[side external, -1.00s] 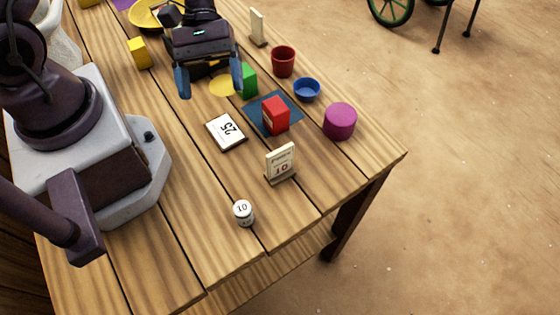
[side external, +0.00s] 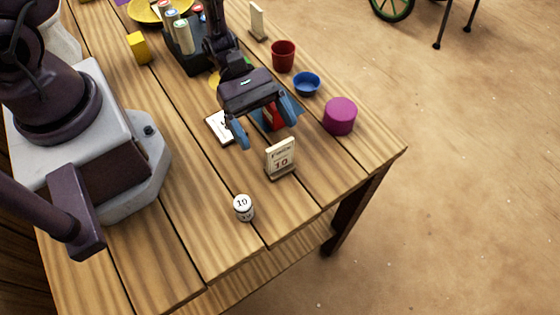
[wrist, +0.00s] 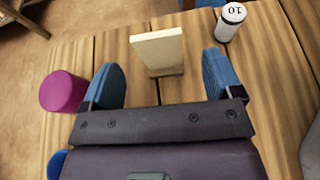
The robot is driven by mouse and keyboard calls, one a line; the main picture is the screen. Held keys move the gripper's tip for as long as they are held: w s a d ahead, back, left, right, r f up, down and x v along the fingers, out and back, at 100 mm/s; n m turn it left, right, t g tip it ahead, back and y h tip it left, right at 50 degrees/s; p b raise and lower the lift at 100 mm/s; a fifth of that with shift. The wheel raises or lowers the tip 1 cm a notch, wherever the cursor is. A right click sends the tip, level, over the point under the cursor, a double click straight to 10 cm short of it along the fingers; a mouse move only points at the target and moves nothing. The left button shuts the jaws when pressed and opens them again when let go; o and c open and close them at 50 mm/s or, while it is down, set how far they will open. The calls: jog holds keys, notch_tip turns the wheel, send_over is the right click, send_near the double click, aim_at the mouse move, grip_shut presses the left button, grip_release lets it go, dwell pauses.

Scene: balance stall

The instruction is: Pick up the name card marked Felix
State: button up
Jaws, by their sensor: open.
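A cream card (side external: 280,157) stands upright in a small base near the table's front. In the wrist view the plain back of this card (wrist: 158,50) shows in line with the gap between the fingers. My gripper (side external: 267,125) is open and empty, just behind and above the card. The wrist view shows both blue fingers (wrist: 160,65) apart, one on each side of the card; I see no contact. Another upright card (side external: 257,22) stands far back; its face is not readable.
A white cylinder marked "10" (side external: 243,208) stands near the card. A magenta cylinder (side external: 340,116), blue bowl (side external: 306,84) and red cup (side external: 284,56) are to the right. A red block (side external: 272,117) and white tile (side external: 217,126) are partly hidden by my gripper. A dark holder (side external: 188,62) stands behind.

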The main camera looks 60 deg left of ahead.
aim_at(280, 167)
jog(key=x, duration=0.5)
jog(key=shift+w+d, duration=0.1)
jog(key=shift+c, duration=0.4)
jog(key=c, duration=0.9)
